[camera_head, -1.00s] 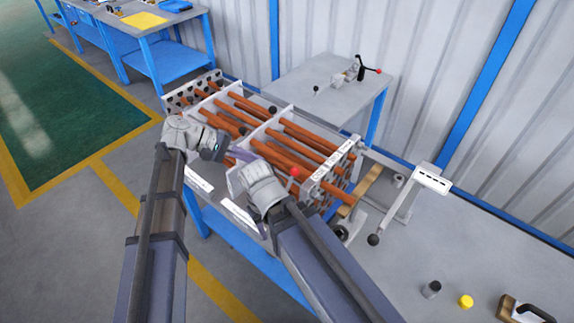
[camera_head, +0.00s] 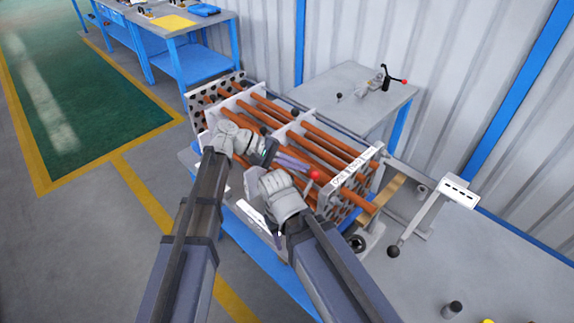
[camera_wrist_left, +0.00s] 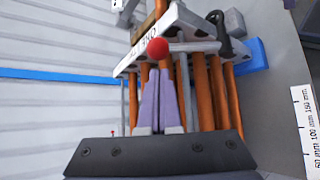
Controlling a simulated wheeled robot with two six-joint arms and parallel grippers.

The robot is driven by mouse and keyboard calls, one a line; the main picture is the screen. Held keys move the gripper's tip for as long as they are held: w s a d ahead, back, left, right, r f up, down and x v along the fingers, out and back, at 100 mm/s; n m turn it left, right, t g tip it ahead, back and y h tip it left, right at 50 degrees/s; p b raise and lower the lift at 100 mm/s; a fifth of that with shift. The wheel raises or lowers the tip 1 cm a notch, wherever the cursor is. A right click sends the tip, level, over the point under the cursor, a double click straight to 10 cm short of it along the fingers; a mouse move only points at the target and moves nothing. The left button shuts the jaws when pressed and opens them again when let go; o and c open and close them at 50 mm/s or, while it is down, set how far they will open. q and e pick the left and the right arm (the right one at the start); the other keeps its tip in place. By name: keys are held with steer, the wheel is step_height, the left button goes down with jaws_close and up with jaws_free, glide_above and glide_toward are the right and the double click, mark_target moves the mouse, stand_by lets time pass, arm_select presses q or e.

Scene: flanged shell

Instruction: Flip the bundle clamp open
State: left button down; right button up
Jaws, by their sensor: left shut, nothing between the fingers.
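The tube bundle (camera_head: 325,150) is a set of copper-coloured tubes through white plates. A red ball knob (camera_head: 314,175) sits at its near side; its lever is mostly hidden, and I cannot tell for certain that it belongs to the bundle clamp. My left gripper (camera_head: 306,168) is shut and empty, its purple fingers pointing at the knob. In the left wrist view the red knob (camera_wrist_left: 157,48) appears just past the fingertips (camera_wrist_left: 157,72); contact is unclear. A black handle (camera_wrist_left: 222,32) stands beside it there. My right gripper (camera_head: 280,190) is beside the bundle's near side; its fingers are hidden.
A lever with a black ball (camera_head: 393,252) and a white labelled plate (camera_head: 460,190) stand right of the bundle. A grey side table (camera_head: 350,90) behind carries a clamp with a red-tipped handle (camera_head: 392,78). The grey bench (camera_head: 480,265) at right is largely clear.

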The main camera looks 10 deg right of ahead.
arm_select(q)
steer(key=shift+b+x, duration=0.3)
steer(key=shift+x, duration=0.9)
steer(key=shift+s+a+r+m+h+b, duration=0.3)
steer(key=shift+s+a+h+b, duration=0.15)
steer(key=shift+b, duration=0.2)
steer(key=s+a+m+h+b, duration=0.4)
steer(key=a+m+h+b, duration=0.2)
steer(key=b, duration=0.6)
steer(key=shift+s+r+h, duration=0.35)
steer(key=shift+h, duration=0.1)
steer(key=shift+a, duration=0.15)
steer(key=shift+a+f, duration=0.1)
